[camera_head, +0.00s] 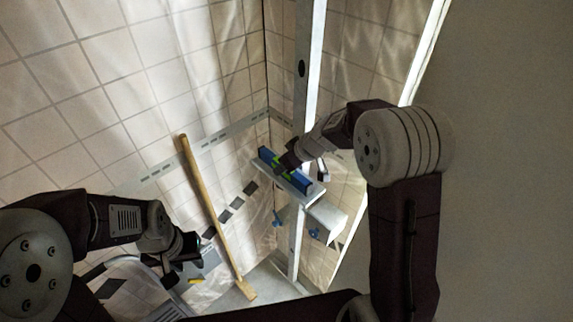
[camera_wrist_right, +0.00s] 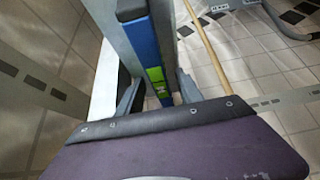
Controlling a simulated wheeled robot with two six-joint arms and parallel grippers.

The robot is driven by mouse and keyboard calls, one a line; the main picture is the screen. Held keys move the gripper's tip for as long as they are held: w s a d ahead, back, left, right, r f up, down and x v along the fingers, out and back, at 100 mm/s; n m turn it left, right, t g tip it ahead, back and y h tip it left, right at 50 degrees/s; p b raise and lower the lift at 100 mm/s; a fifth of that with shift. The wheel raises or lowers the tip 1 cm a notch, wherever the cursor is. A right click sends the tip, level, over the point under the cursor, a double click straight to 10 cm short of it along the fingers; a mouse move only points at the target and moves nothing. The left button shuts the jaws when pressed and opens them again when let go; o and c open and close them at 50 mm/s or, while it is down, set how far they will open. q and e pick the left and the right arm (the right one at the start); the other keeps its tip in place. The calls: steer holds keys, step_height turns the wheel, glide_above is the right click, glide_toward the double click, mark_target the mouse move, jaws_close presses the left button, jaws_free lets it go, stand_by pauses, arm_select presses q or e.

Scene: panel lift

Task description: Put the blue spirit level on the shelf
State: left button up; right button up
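The blue spirit level (camera_head: 268,156) has green marks and lies lengthwise along the narrow pale shelf (camera_head: 309,200) on the upright post. In the right wrist view the level (camera_wrist_right: 144,45) runs between the two fingers. My right gripper (camera_head: 305,163) reaches in from the right above the level. Its fingers (camera_wrist_right: 158,92) stand apart on either side of the level, with small gaps visible. My left gripper (camera_head: 188,259) is low at the left, away from the shelf, with its fingers apart. Part of the level is hidden behind the right gripper in the head view.
A tall metal post (camera_head: 306,90) rises behind the shelf. A wooden pole (camera_head: 207,205) leans to the left. A plain wall (camera_head: 505,150) fills the right.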

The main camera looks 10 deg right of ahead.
steer(key=shift+s+d+r, duration=0.1)
steer(key=shift+d+r, duration=0.05)
steer(key=shift+r, duration=0.25)
steer(key=b+v, duration=0.1)
steer(key=v, duration=1)
steer(key=s+d+f+m+g+h, duration=0.3)
steer(key=s+f+m, duration=0.3)
steer(key=s+f, duration=1)
steer(key=shift+s+d+m+g, duration=0.4)
steer(key=shift+s+g, duration=0.2)
steer(key=shift+s, duration=0.55)
